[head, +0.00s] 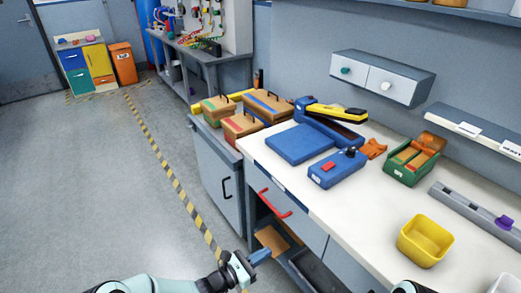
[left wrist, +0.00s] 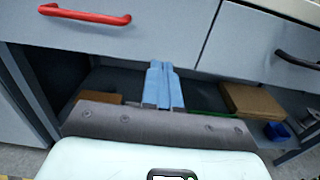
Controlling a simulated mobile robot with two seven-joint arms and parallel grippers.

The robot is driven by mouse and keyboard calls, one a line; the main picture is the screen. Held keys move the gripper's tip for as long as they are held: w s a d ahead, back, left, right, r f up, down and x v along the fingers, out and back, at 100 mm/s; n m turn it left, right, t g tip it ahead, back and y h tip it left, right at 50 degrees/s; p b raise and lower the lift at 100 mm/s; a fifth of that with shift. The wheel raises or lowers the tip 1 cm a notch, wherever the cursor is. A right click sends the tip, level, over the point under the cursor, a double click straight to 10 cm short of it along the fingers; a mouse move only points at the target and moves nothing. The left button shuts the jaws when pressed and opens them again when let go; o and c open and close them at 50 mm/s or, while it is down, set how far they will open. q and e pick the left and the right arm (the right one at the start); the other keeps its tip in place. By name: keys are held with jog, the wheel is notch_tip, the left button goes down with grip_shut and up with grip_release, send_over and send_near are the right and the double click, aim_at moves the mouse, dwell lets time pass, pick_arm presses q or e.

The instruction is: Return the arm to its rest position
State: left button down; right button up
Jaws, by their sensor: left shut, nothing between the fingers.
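My left gripper (head: 259,256) is low in the head view, beside the front of the workbench and below the red drawer handle (head: 275,204). In the left wrist view its two blue fingers (left wrist: 163,86) lie together, shut and empty, in front of the grey drawer fronts and the open shelf below. My left arm comes in from the bottom left of the head view. Only a small dark and pale part of my right arm shows at the bottom edge, and its gripper is out of view.
The workbench top (head: 352,203) carries a blue press (head: 301,143), a blue box (head: 337,168), a green tray (head: 399,172) and a yellow bin (head: 425,240). The lower shelf holds a cardboard box (left wrist: 252,102). The floor (head: 100,190) at left is clear.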

pick_arm(q)
jog(key=s+a+f+m+g+y+p, duration=0.25)
jog(key=s+f+m+g, duration=0.3)
jog(key=s, duration=0.55)
jog(key=s+a+f+m+g+y+p, duration=0.1)
jog(key=s+f+m+g+y+p, duration=0.3)
jog(key=s+f, duration=0.5)
jog(key=s+a+r+m+g+y+p, duration=0.1)
jog(key=s+a+m+y+p, duration=0.4)
jog(key=s+a+m, duration=0.6)
jog(key=s+r+p, duration=0.1)
jog(key=s+p, duration=0.1)
jog(key=s, duration=0.1)
jog(key=shift+s+r, duration=0.35)
jog(key=shift+s, duration=0.05)
pick_arm(e)
notch_tip(320, 180, up, 13)
jog(key=shift+w+g, duration=0.25)
jog(key=shift+g, duration=0.15)
pick_arm(q)
jog(key=shift+g, duration=0.25)
